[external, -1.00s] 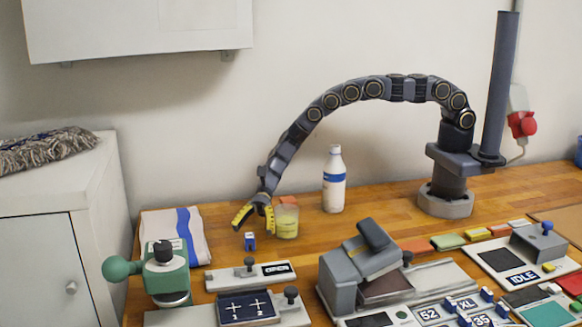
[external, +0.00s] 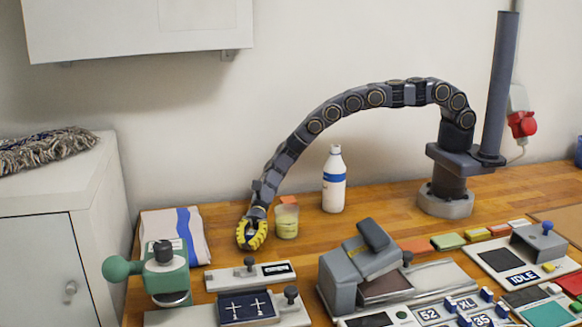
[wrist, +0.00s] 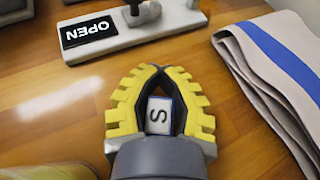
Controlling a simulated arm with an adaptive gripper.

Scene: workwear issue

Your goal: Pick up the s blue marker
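The S blue marker (wrist: 159,115) is a small block with a white face bearing a black S and a little blue at its edge. In the wrist view it sits between the two yellow ribbed fingers of my gripper (wrist: 161,72). The fingers curve round both its sides and their tips nearly meet beyond it, so my gripper looks shut on it. In the external view my gripper (external: 252,238) is low at the wooden table, left of the clear cup, and its fingers largely hide the marker. Whether the marker touches the table is unclear.
A clear cup (external: 286,222) with yellowish contents stands just right of my gripper, with a white bottle (external: 334,180) behind. A folded cloth with a blue stripe (external: 178,232) lies left. The OPEN sign plate (external: 250,275) and a green device (external: 164,275) are in front.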

